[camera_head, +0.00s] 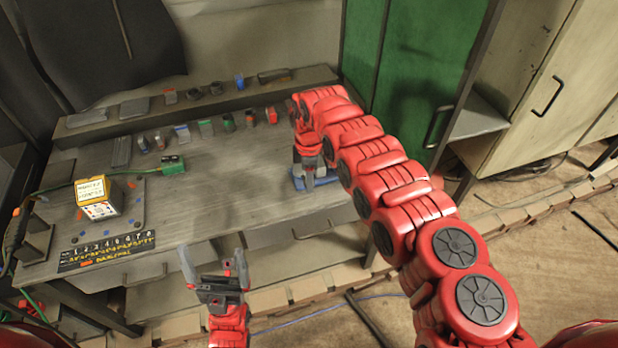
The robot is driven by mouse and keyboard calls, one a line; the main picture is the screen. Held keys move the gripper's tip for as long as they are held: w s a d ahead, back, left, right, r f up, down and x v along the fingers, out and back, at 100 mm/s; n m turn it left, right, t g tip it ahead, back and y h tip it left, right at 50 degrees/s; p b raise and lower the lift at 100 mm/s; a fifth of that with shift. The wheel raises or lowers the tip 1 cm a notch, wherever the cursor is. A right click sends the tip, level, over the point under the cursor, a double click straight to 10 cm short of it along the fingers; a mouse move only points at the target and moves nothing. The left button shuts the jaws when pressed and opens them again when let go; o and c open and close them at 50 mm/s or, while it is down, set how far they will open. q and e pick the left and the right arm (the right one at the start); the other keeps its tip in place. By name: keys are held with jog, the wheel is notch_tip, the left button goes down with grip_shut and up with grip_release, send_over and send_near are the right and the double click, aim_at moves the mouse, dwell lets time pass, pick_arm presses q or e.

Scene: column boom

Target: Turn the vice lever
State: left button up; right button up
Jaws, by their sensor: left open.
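A small blue vice (325,181) sits at the right end of the grey workbench (235,190). My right gripper (304,178) points down right at the vice and covers much of it. The vice lever cannot be made out behind the gripper. Whether the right fingers touch or close on anything cannot be told. My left gripper (213,258) is in front of the bench's front edge, low in the view. Its two fingers point up and are wide apart, with nothing between them.
A yellow-and-white box (97,197) stands on a board at the bench's left. A green block (173,165) with a cable lies nearby. Several small items line the back. A green cabinet (410,70) stands behind my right arm. The bench middle is clear.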

grip_shut()
dwell(1.1)
